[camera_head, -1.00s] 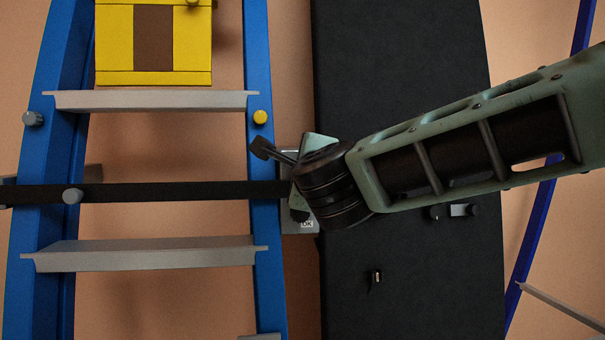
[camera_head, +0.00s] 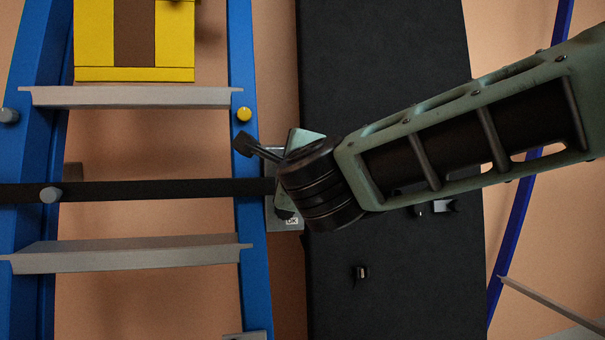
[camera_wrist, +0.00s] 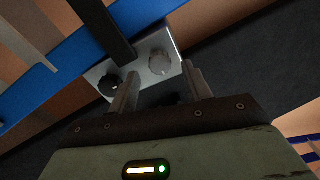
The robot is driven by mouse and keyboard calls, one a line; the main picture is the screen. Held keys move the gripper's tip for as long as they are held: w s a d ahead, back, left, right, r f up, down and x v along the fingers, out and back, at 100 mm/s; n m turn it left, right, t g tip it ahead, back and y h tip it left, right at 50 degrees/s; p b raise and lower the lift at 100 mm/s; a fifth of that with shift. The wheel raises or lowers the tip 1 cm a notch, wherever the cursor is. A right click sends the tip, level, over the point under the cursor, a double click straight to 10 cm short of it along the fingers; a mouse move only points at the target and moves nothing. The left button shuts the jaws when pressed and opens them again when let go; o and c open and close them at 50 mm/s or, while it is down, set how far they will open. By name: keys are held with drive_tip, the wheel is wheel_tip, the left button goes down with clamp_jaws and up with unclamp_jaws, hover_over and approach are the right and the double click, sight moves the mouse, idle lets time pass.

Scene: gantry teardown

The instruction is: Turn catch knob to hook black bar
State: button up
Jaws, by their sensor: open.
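The black bar (camera_head: 150,189) runs level across the blue frame in the head view, and its right end goes behind my gripper. In the wrist view the black bar (camera_wrist: 101,22) reaches a light metal plate (camera_wrist: 135,62). The plate carries a pale grey round knob (camera_wrist: 159,62) and a dark knob (camera_wrist: 109,85). I cannot tell from a label which is the catch knob. My gripper (camera_wrist: 158,74) is open and empty, with its fingers pointing at the plate. The pale knob shows between the fingertips; contact cannot be told. In the head view my wrist covers most of the plate (camera_head: 284,222).
Blue uprights (camera_head: 243,210) and grey crossbars (camera_head: 130,97) surround the bar. A dark panel (camera_head: 390,285) stands behind my arm.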

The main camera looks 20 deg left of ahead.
drive_tip(key=v, duration=1.5)
drive_tip(key=shift+s, duration=0.2)
drive_tip(key=s+d+f+n+g, duration=0.2)
drive_tip(key=f+n+g, duration=0.1)
drive_tip(key=f+n, duration=0.25)
drive_tip(key=s+d+f+n+g+h, duration=0.1)
drive_tip(key=d+f+n+g, duration=0.2)
drive_tip(key=f, duration=0.4)
drive_tip(key=s+d+f+n+g, duration=0.1)
drive_tip(key=s+f+n+g, duration=0.15)
drive_tip(key=f+n, duration=0.3)
drive_tip(key=s+d+f+n+g+h, duration=0.35)
drive_tip(key=s+d+f, duration=0.2)
drive_tip(key=d, duration=0.45)
drive_tip(key=s+d+f+n+g+h, duration=0.3)
drive_tip(key=s+d+f+n+h, duration=0.15)
drive_tip(key=d+f, duration=0.4)
wheel_tip(320, 180, up, 24)
drive_tip(key=d+p, duration=0.2)
drive_tip(key=p, duration=2)
drive_tip(key=shift+w+f, duration=0.2)
drive_tip(key=shift+w, duration=0.3)
drive_tip(key=shift+o, duration=0.3)
